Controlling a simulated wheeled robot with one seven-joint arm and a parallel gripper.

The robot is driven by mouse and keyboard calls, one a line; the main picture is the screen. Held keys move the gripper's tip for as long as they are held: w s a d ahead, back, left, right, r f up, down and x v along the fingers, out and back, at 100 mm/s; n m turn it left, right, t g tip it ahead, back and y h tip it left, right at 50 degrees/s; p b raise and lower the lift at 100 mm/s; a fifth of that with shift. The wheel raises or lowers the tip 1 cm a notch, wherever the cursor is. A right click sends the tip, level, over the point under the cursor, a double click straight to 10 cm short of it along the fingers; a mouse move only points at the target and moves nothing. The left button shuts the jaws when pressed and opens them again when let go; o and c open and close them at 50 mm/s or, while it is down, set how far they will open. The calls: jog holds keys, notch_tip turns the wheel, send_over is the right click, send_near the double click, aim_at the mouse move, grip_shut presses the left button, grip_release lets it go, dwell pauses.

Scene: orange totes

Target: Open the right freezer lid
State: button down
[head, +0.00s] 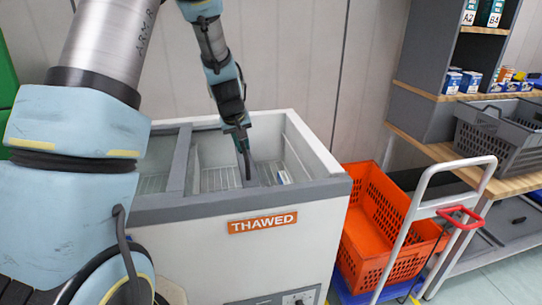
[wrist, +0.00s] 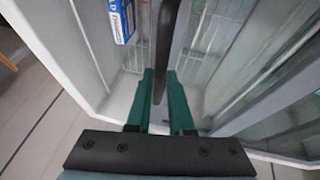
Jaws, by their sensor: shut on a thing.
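The white chest freezer (head: 262,262) has a grey rim and an orange THAWED label (head: 262,223). Its right lid is a glass panel with a dark upright handle bar (wrist: 165,40) on its edge. In the head view my gripper (head: 245,155) reaches down to this edge, near the middle of the freezer top. In the wrist view the green fingers stand on both sides of the bar, shut on it. The lid's far end is partly hidden by my arm.
A grey crossbar (head: 179,160) lies left of my gripper on the freezer top. An orange crate (head: 365,248) on a trolley with a white handle (head: 410,210) stands close to the freezer's right side. Shelves with a grey basket (head: 497,135) are further right.

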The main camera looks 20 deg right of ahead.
jog(key=a+b, duration=0.1)
jog(key=a, duration=0.2)
jog(key=a+b, duration=0.1)
jog(key=a, duration=0.1)
jog(key=w+a+b, duration=0.1)
jog(key=a, duration=0.2)
jog(key=shift+a+b, duration=0.3)
jog(key=shift+b, duration=0.1)
jog(key=c, duration=0.8)
grip_release()
jog(key=v, duration=1)
jog(key=shift+r+b, duration=0.35)
jog(key=shift+s+a, duration=0.1)
